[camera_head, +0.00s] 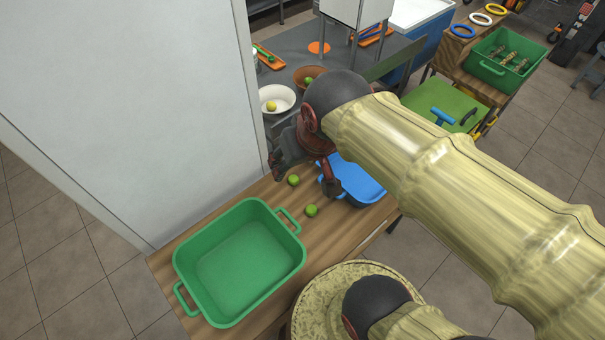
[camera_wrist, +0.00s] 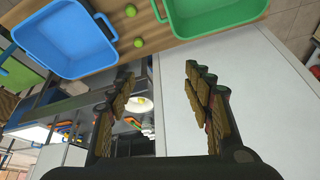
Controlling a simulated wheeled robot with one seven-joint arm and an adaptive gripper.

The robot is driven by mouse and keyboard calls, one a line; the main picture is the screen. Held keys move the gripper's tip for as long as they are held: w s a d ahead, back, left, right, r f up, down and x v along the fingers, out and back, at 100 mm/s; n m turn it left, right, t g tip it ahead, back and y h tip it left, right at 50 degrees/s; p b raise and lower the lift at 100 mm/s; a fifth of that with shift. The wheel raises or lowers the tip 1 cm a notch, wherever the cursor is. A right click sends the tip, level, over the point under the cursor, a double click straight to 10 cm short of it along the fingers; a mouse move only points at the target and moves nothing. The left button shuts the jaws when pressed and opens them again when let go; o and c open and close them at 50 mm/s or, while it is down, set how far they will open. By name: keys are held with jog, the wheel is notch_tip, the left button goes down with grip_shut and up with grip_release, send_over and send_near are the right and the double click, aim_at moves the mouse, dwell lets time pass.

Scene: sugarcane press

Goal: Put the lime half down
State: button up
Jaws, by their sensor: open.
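Two round green limes lie apart on the wooden table: one (camera_head: 293,180) nearer my gripper and one (camera_head: 311,210) nearer the green crate. I cannot tell whether either is a half. My gripper (camera_head: 302,176) is open above the table, near the limes in the head view. In the wrist view my gripper (camera_wrist: 160,80) has nothing between its fingers.
The empty green crate (camera_head: 203,303) and a blue tray (camera_head: 362,184) flank the limes. A white wall panel (camera_head: 130,90) stands at left.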

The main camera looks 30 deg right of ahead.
jog(key=shift+n+t, duration=0.3)
jog(key=shift+n, duration=0.4)
jog(key=shift+s+a+r, duration=0.15)
jog(key=shift+s+a, duration=0.05)
jog(key=shift+s, duration=0.8)
jog(key=shift+s+a+r, duration=0.1)
jog(key=shift+s+a, duration=0.1)
jog(key=shift+s, duration=0.8)
